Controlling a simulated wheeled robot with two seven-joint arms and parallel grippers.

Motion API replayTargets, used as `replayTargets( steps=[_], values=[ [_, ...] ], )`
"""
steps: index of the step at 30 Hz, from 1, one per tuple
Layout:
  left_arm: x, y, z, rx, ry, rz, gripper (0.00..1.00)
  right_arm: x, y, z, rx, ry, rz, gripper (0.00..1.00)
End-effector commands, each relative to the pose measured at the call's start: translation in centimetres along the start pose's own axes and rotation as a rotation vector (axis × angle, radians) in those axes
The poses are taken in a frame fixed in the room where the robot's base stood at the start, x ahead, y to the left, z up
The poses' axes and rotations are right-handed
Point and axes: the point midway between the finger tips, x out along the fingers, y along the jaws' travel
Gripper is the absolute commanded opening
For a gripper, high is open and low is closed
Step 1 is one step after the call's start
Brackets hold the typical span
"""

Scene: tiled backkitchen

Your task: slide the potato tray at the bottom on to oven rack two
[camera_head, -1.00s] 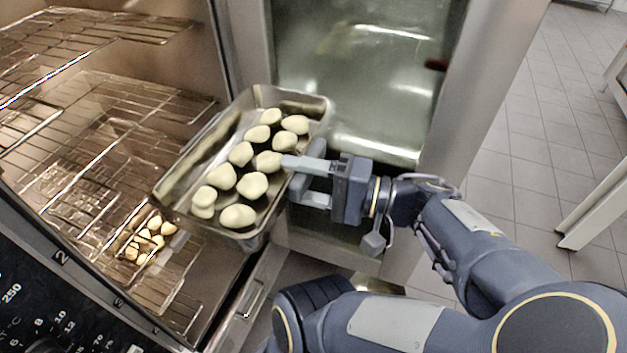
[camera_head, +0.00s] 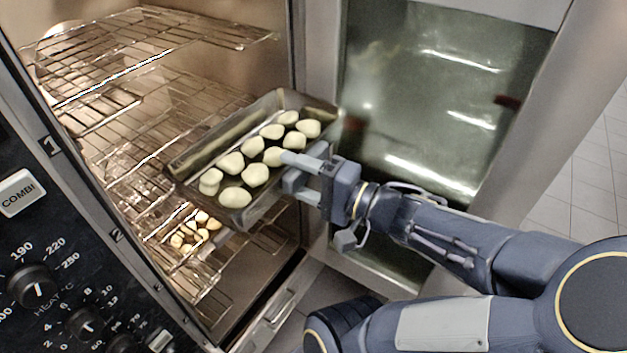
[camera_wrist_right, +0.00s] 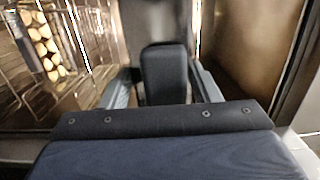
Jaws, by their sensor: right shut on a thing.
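The metal potato tray (camera_head: 190,158) holds several pale potatoes and is in the oven opening in the head view, slightly tilted in the picture. My right gripper (camera_head: 290,172) is shut on the tray's near right rim. The tray's far left end reaches over the oven racks; I cannot tell whether it touches one. In the right wrist view, the gripper fingers (camera_wrist_right: 160,85) show, partly hidden by the wrist. My left gripper is not in view.
More potatoes (camera_head: 192,232) lie lower in the oven, beneath the tray. An upper rack (camera_head: 165,35) is bare. The open oven door (camera_head: 420,100) stands to the right. The control panel (camera_head: 50,270) is at the left.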

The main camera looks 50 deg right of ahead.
Motion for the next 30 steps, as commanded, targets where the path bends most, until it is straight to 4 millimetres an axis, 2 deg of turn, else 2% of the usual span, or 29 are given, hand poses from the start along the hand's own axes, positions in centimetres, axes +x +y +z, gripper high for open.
replayTargets(
  steps=[24, 30],
  values=[
    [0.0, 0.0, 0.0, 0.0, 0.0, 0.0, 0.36, 8.9, 0.1, -0.8, -0.001, -0.005, -0.003, 0.08],
    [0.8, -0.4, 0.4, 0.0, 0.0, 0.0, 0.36, 11.1, 0.3, -1.0, -0.004, -0.005, -0.005, 0.08]
  ],
)
